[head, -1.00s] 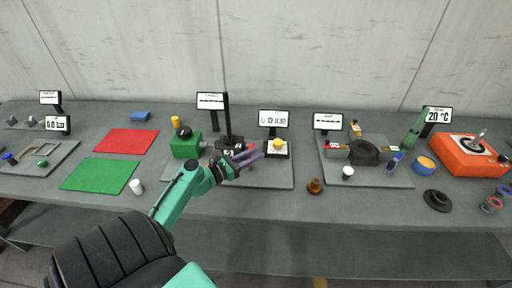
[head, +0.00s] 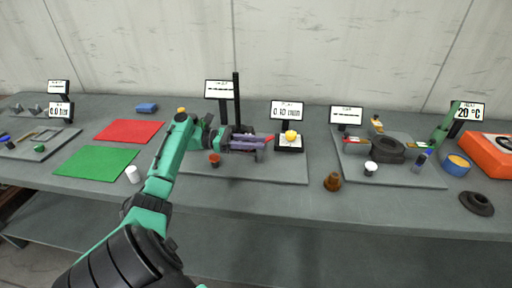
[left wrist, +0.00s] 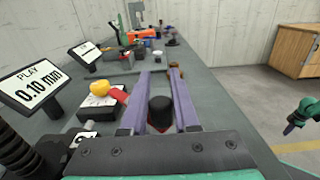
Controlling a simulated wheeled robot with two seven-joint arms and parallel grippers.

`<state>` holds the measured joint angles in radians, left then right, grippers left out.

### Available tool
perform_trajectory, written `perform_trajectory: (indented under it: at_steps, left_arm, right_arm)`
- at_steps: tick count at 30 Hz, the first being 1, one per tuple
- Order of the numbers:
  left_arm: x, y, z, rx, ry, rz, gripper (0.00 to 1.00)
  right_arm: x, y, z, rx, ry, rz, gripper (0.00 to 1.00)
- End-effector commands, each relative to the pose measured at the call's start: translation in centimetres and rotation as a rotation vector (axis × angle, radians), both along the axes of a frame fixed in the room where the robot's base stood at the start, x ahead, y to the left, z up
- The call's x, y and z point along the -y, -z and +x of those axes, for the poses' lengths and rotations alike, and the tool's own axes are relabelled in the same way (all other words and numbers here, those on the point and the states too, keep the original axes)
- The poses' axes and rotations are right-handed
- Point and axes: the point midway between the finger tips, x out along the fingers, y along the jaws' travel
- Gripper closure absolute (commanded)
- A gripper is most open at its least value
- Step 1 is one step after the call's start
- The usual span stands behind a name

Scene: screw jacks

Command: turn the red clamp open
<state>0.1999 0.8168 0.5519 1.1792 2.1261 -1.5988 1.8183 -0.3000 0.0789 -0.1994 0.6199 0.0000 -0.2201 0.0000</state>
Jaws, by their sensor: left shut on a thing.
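My left gripper (head: 262,143) has its purple fingers lying level over the middle station, pointing right. It also shows in the left wrist view (left wrist: 160,86), with its fingers shut around a black knob (left wrist: 160,108). A little red shows at the knob's base. A red piece, likely part of the red clamp (left wrist: 118,97), lies just outside the left finger; it also shows in the head view (head: 269,138). The fingers hide how knob and red piece join. My right gripper (left wrist: 291,127) hangs off the table at the right of the left wrist view; its opening is unclear.
A yellow-topped gauge (head: 291,137) stands just right of the fingertips, below a display reading 0.10 mm (head: 287,110). A black post (head: 237,98) rises behind the gripper. A brown piece (head: 333,182) lies in front on the table (head: 300,202).

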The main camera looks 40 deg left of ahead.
Motion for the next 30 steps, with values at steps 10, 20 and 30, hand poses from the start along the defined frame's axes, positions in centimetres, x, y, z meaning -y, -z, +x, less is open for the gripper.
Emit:
perform_trajectory:
  at_steps: [10, 20, 30]
  left_arm:
    - [0.11, 0.26, -0.05, -0.006, 0.021, 0.0, 1.0]
    - [0.07, 0.2, -0.04, -0.005, 0.019, 0.0, 0.41]
    - [-0.87, 0.33, -0.61, -0.004, 0.016, 0.001, 0.41]
  right_arm:
    - [0.01, 0.34, 0.0, 0.0, 0.0, 0.0, 1.0]
    - [0.0, 0.33, -0.01, 0.0, -0.001, 0.0, 1.0]
    - [0.01, 0.85, 0.0, 0.0, -0.001, 0.0, 1.0]
